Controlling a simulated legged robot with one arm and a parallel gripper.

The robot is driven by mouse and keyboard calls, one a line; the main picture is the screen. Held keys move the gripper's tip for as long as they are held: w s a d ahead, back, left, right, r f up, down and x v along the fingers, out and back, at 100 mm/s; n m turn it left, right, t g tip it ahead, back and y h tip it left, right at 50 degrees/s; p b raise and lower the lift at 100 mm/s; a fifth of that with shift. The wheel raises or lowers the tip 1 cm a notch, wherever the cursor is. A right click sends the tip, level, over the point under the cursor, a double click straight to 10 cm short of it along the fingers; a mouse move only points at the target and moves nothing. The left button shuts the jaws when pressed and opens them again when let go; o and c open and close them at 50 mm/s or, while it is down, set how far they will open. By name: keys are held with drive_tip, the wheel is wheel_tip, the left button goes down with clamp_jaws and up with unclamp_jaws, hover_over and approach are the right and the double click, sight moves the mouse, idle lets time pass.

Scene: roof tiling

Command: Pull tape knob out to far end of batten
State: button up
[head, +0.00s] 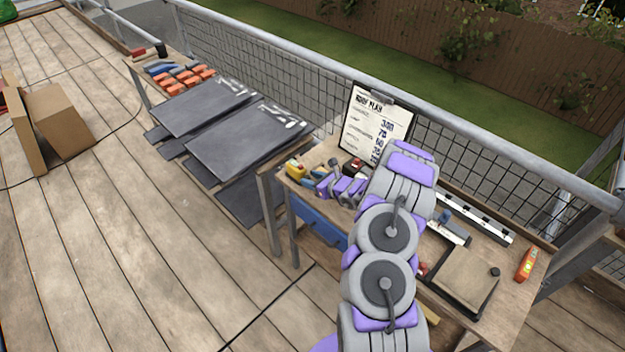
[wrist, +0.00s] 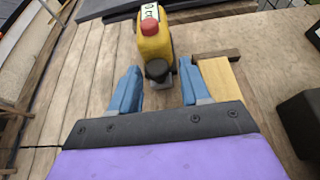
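The yellow tape measure (wrist: 154,42) has a red button on top. It sits on the workbench, just ahead of my gripper in the wrist view, and shows at the bench's left end in the head view (head: 295,168). Its dark tape knob (wrist: 158,70) faces me, between and slightly ahead of my fingertips. My gripper (wrist: 161,72) is open, with one blue finger on each side and gaps to the knob. A pale wooden piece (wrist: 224,88), possibly the batten, lies just right of the right finger, with a dark brown strip across its far end. Its near end is hidden by my gripper.
Dark slates (head: 245,140) lie to the left. A mesh railing stands behind. The deck at left has clear room.

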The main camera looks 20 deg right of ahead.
drive_tip(key=shift+a+r, duration=0.1)
clamp_jaws()
drive_tip(key=shift+s, duration=0.1)
idle(0.3)
